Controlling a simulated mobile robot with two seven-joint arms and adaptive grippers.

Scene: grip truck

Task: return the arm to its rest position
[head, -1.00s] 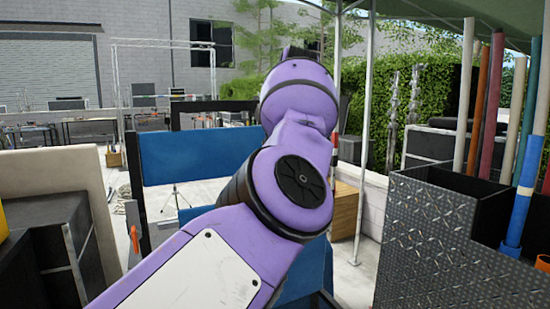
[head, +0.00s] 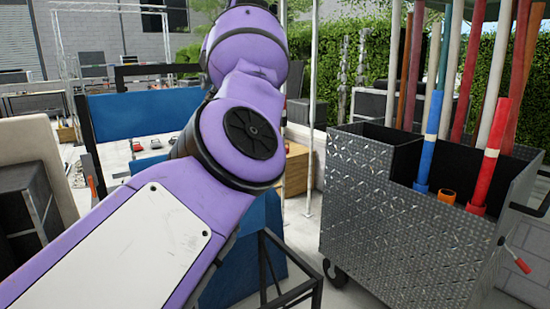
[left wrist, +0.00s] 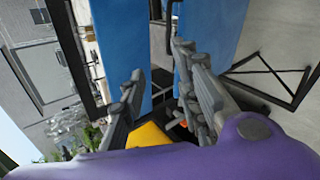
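My left arm, purple with a white panel (head: 130,250), comes in from the lower left in the head view and rises past the top edge. Its gripper cannot be made out there. In the left wrist view my left gripper (left wrist: 158,66) shows two grey fingers spread apart. The space between the fingertips holds nothing, and blue panels show behind it. My right arm and gripper are in neither view.
A diamond-plate metal cart (head: 390,220) with upright coloured poles stands at the right. A blue panel (head: 125,122) and a black metal frame (head: 290,294) lie behind the arm. A black case (head: 22,215) is at the left. Pavement shows between arm and cart.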

